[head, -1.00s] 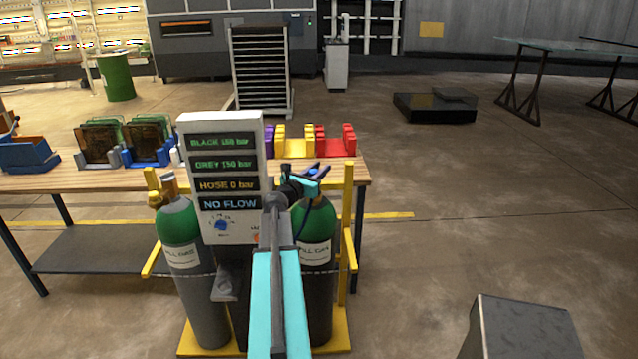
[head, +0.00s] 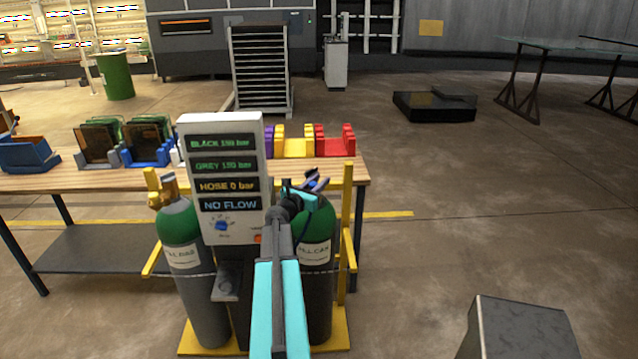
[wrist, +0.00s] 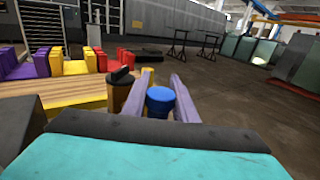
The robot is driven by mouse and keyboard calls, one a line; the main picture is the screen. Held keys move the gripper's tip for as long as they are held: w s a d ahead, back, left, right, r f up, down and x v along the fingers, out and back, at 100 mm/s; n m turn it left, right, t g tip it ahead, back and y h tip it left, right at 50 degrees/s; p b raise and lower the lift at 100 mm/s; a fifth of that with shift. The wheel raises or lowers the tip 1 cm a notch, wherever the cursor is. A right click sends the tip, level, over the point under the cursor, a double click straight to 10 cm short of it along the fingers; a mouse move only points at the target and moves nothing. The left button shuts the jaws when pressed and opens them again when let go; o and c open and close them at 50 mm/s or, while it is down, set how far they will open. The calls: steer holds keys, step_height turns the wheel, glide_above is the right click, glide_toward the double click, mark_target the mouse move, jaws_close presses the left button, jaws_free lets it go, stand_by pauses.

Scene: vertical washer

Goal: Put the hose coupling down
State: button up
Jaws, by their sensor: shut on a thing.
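My gripper (head: 314,182) is at the top of the right green-topped gas cylinder (head: 318,222), just right of the display panel (head: 225,128). In the wrist view its two purple fingers (wrist: 162,85) stand on either side of a round blue piece (wrist: 160,99), which looks like the hose coupling. The gripper is shut on it. The coupling's lower part is hidden behind my wrist. A brass valve with a black knob (wrist: 121,76) is close by on the left of the fingers. The panel reads HOSE 0 bar and NO FLOW.
A left gas cylinder (head: 182,240) shares the yellow stand (head: 190,345); a yellow post (head: 347,215) rises right of my gripper. The wooden bench (head: 90,183) behind carries coloured holders, including yellow (head: 294,146) and red (head: 335,142) ones. The floor to the right is largely open.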

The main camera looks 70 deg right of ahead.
steer(key=shift+f, duration=0.3)
steer(key=shift+f, duration=0.15)
steer(key=o, duration=1)
steer(key=shift+o, duration=0.2)
steer(key=shift+r, duration=0.2)
steer(key=shift+b+v, duration=0.35)
steer(key=shift+v, duration=0.6)
steer(key=b+v, duration=0.3)
steer(key=v, duration=0.7)
